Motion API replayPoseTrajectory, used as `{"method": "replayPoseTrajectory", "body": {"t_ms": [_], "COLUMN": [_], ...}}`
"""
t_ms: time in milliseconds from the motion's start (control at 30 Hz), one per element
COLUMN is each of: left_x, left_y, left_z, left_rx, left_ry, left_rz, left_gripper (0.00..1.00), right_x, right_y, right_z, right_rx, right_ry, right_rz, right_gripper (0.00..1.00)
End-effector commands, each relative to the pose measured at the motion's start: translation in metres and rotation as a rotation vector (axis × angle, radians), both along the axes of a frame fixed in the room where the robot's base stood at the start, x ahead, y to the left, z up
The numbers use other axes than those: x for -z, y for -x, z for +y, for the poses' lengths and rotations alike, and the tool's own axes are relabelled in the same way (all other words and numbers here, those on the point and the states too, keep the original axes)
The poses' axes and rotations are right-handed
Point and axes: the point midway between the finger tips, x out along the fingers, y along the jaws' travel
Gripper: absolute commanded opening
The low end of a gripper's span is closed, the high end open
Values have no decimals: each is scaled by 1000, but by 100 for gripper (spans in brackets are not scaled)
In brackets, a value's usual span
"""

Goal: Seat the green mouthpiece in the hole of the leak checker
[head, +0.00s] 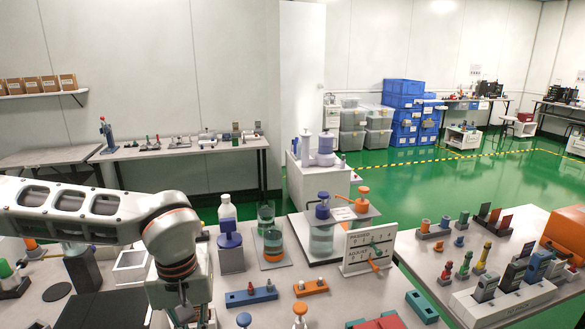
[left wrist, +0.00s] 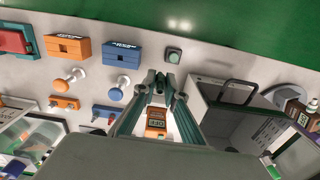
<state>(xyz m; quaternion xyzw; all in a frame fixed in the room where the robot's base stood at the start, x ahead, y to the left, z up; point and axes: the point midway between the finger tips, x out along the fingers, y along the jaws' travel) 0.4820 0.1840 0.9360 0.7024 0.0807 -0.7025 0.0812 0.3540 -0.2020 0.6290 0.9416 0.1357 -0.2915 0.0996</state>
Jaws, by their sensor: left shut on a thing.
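My left gripper (left wrist: 161,90) reaches down over the table in the left wrist view, its two fingers nearly together at the tips. It is shut on a small, narrow, dark green piece, which looks like the green mouthpiece (left wrist: 160,84); the fingers hide much of it. An orange device with a small display (left wrist: 156,121), which may be the leak checker, shows between the fingers, beyond the tips; its hole is not clear. In the head view the left gripper (head: 183,312) is at the bottom, partly cut off. My right gripper is not in view.
A small green square piece (left wrist: 174,56) lies beyond the fingertips. Blue (left wrist: 122,54) and orange (left wrist: 69,48) boxes stand to its left, with blue (left wrist: 117,93) and orange (left wrist: 67,80) knobbed pieces nearby. A dark-framed case (left wrist: 240,120) stands close on the right.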

Motion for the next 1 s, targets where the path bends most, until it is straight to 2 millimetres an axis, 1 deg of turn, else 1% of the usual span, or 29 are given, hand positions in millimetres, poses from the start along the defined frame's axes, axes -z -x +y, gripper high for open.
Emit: {"method": "replayPoseTrajectory", "body": {"t_ms": [100, 367, 700, 833, 1000], "left_x": [4, 9, 5, 5, 6], "left_y": [8, 19, 7, 6, 6], "left_z": [1, 4, 51, 60, 62], "left_rx": [165, 411, 264, 234, 228], "left_ry": [-1, -1, 0, 1, 1], "left_rz": [-1, 1, 0, 1, 2], "left_gripper": [2, 2, 2, 2, 2], "right_x": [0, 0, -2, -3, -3], "right_y": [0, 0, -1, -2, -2], "right_z": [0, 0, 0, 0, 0], "right_rx": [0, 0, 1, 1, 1], "right_ry": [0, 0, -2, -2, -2], "right_rz": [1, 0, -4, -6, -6], "right_gripper": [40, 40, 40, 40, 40]}}
